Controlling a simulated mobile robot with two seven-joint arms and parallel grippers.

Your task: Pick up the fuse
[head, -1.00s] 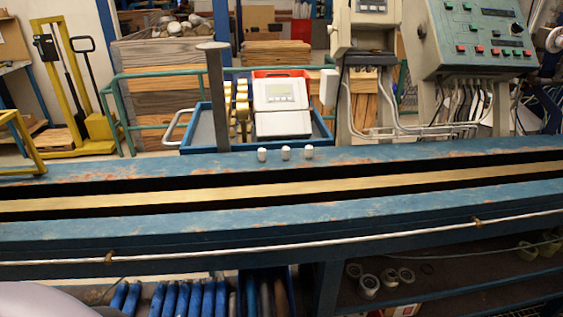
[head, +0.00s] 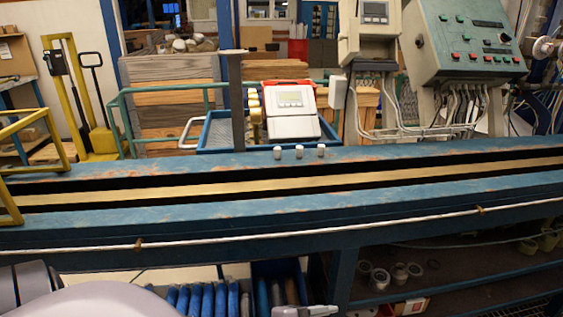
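Three small white cylinders, likely the fuses, stand in a row on the far blue rail of the bench: a left one (head: 277,152), a middle one (head: 299,151) and a right one (head: 320,149). They are apart from one another and nothing touches them. Smooth grey rounded parts of my own arm show at the bottom left. A small pale part shows at the bottom edge near the middle; I cannot tell what it is. No gripper fingers can be made out.
The blue bench (head: 180,210) runs across the view with dark slots beside a brass-coloured strip (head: 230,189). Behind the cylinders stand a white meter (head: 292,127) in a blue tray (head: 215,138), a post (head: 237,110) and a control console (head: 465,45). The rail around the cylinders is clear.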

